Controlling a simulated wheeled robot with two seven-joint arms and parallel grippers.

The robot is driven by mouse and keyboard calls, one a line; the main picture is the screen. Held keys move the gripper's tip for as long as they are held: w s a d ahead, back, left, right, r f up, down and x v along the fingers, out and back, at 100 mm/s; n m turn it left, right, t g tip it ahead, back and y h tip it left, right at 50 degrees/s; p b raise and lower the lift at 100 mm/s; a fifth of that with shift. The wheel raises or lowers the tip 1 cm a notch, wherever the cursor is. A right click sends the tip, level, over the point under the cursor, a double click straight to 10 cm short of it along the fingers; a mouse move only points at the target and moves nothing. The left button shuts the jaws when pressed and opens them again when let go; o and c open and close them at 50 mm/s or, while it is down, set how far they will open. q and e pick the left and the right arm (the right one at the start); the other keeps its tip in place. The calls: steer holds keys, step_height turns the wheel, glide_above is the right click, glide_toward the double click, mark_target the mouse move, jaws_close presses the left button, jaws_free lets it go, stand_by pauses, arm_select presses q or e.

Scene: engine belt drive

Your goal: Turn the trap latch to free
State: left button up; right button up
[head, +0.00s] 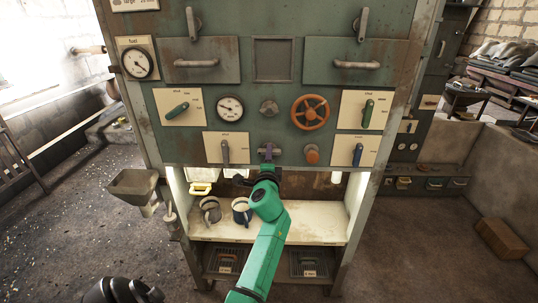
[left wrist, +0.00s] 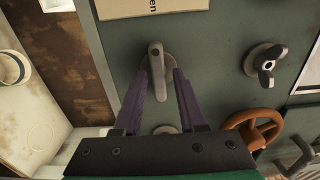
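The latch is a small grey lever on a round base (left wrist: 157,65) in the left wrist view, on the green panel. Its bar lies roughly along the picture's vertical, between the fingers of my left gripper (left wrist: 162,80). The purple fingers stand on both sides of the bar with a visible gap between them; I cannot tell whether either touches it. In the head view my left gripper (head: 267,154) is at the panel's lower middle row and hides most of the latch. No label on the latch can be read.
Close around are an orange handwheel (head: 310,112), a grey wing knob (head: 268,107), a red knob (head: 312,154) and a lever card (head: 213,147) to the left. Below, two mugs (head: 241,211) stand on a lit shelf (head: 310,225).

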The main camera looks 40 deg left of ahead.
arm_select(q)
jaws_close()
steer(key=shift+r+m, duration=0.1)
steer(key=shift+m, duration=0.2)
steer(key=shift+w+a+r+m+p, duration=0.1)
steer(key=shift+m+p, duration=2.05)
steer(key=shift+m, duration=2.15)
steer(key=shift+a+r+m+p, duration=0.1)
steer(key=shift+m+p, duration=2.05)
steer(key=shift+m, duration=2.15)
steer(key=shift+f, duration=0.1)
